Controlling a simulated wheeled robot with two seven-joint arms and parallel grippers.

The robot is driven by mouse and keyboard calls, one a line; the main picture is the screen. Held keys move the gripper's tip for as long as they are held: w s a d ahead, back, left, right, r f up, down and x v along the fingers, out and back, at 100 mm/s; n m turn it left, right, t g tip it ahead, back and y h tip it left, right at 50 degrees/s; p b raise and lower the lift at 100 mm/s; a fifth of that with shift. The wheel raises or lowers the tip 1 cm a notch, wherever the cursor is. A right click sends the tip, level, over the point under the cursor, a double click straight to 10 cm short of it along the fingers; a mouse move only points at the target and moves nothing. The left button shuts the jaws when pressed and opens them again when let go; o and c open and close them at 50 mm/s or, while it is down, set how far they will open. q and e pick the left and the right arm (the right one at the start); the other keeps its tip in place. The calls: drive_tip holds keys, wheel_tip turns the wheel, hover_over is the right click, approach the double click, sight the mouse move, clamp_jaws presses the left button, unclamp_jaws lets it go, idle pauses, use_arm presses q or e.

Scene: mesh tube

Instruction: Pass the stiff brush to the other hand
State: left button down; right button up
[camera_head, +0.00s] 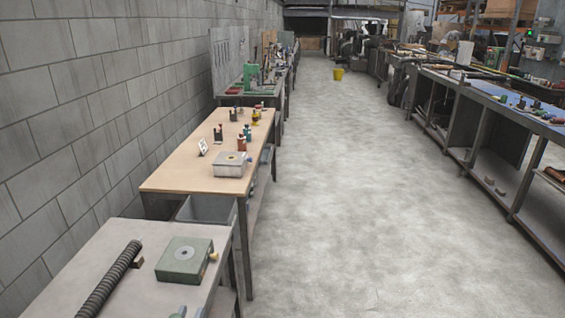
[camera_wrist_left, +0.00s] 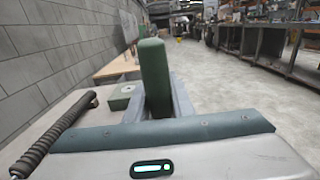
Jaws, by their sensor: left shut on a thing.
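My left gripper (camera_wrist_left: 163,102) is shut on a green, round-ended upright rod in the left wrist view, which looks like the handle of the stiff brush (camera_wrist_left: 154,72). The brush's bristles cannot be made out. In the head view only small parts at the bottom edge, near the front of the near table, hint at this gripper and what it holds. A dark ribbed tube (camera_head: 110,281) lies slanted on the near table and also shows in the left wrist view (camera_wrist_left: 56,136). My right gripper is in neither view.
A green box (camera_head: 184,262) with a round port on top sits on the near table (camera_head: 92,245), right of the tube, beside a small brown block (camera_head: 137,262). A wooden table (camera_head: 185,178) with a grey box (camera_head: 231,166) stands beyond. The floor to the right is clear.

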use_arm(q)
drive_tip(key=shift+n+y, duration=0.5)
drive_tip(key=shift+y, duration=0.3)
drive_tip(key=s, duration=0.3)
drive_tip(key=s+r+b, duration=0.1)
drive_tip(key=s, duration=0.1)
drive_tip(key=shift+a+r, duration=0.1)
drive_tip(key=shift+a, duration=0.2)
drive_tip(key=shift+d+r, duration=0.1)
drive_tip(key=w+d+r+m+g+h, duration=0.4)
drive_tip(key=d+r+m+g+h, duration=0.1)
drive_tip(key=d+m+g+h, duration=0.1)
drive_tip(key=w+d+r+m+g+h, duration=0.5)
drive_tip(key=d+m+g+h, duration=0.2)
drive_tip(key=d+h, duration=0.4)
drive_tip(key=shift+w+m, duration=0.15)
drive_tip(key=shift+m, duration=0.75)
drive_tip(key=shift+f, duration=0.2)
drive_tip(key=shift+d+f+n+t+y, duration=0.2)
drive_tip(key=shift+f+n+t, duration=0.25)
drive_tip(key=shift+f, duration=0.5)
drive_tip(key=shift+d+f+n+t+y, duration=0.15)
drive_tip(key=shift+f+n+t, duration=0.15)
drive_tip(key=shift+f+t, duration=0.45)
drive_tip(key=shift+d+f+n+t+y, duration=0.2)
drive_tip(key=shift+f+n+t, duration=0.2)
drive_tip(key=shift+f, duration=0.7)
